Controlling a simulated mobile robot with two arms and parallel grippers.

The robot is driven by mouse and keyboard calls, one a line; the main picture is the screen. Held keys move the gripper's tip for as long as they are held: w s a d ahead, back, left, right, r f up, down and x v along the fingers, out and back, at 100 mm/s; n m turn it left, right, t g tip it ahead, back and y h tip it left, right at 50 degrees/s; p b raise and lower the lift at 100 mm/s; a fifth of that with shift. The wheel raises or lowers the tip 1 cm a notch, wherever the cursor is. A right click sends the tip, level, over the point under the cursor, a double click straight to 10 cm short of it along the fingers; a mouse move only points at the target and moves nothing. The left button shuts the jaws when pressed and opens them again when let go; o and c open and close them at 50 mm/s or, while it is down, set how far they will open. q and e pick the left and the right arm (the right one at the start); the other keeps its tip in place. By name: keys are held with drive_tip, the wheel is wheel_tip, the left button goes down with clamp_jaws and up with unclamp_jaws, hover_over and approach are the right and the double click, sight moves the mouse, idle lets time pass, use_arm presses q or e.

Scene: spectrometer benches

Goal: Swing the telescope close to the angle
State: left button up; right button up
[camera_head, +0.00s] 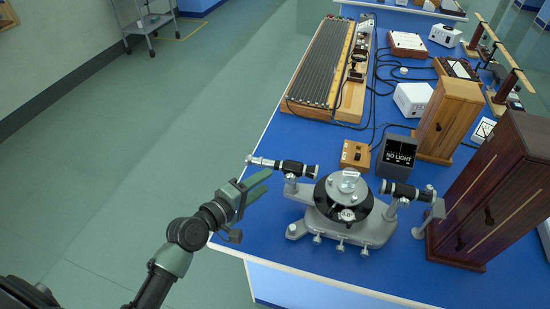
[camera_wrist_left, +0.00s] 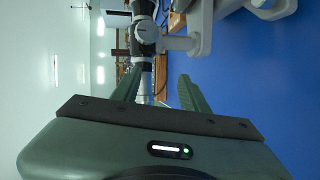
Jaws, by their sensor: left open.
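A grey spectrometer (camera_head: 342,234) with a round black table stands near the front left corner of the blue bench. Its telescope (camera_head: 284,166) is a black and silver tube pointing out to the left, its end near the bench's left edge. My left gripper (camera_head: 260,183) is just below and left of the telescope, fingers apart with nothing seen between them. In the left wrist view the telescope (camera_wrist_left: 146,32) shows beyond the fingertips, upright in the picture; touching or apart is unclear. The collimator (camera_head: 406,190) points right. My right gripper is out of view.
A black box reading "NO LIGHT" (camera_head: 396,156) stands behind the spectrometer. A small wooden box (camera_head: 355,154) is beside it. Tall wooden cabinets (camera_head: 499,190) block the right. A long rail board (camera_head: 325,65) and cables lie behind. The floor left of the bench (camera_head: 150,140) is clear.

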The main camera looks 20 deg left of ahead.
sight(265, 166)
use_arm(q)
drive_tip(key=shift+w+a+r+n+t, duration=0.3)
drive_tip(key=shift+w+a+r+n, duration=0.15)
drive_tip(key=shift+w+n, duration=0.15)
drive_tip(key=shift+w+a+r+n+t, duration=0.3)
drive_tip(key=shift+w+r+n, duration=0.1)
drive_tip(key=shift+w+n, duration=0.15)
drive_tip(key=p+x, duration=0.1)
drive_tip(key=x, duration=0.6)
drive_tip(key=shift+w, duration=0.15)
drive_tip(key=shift+f, duration=0.1)
clamp_jaws()
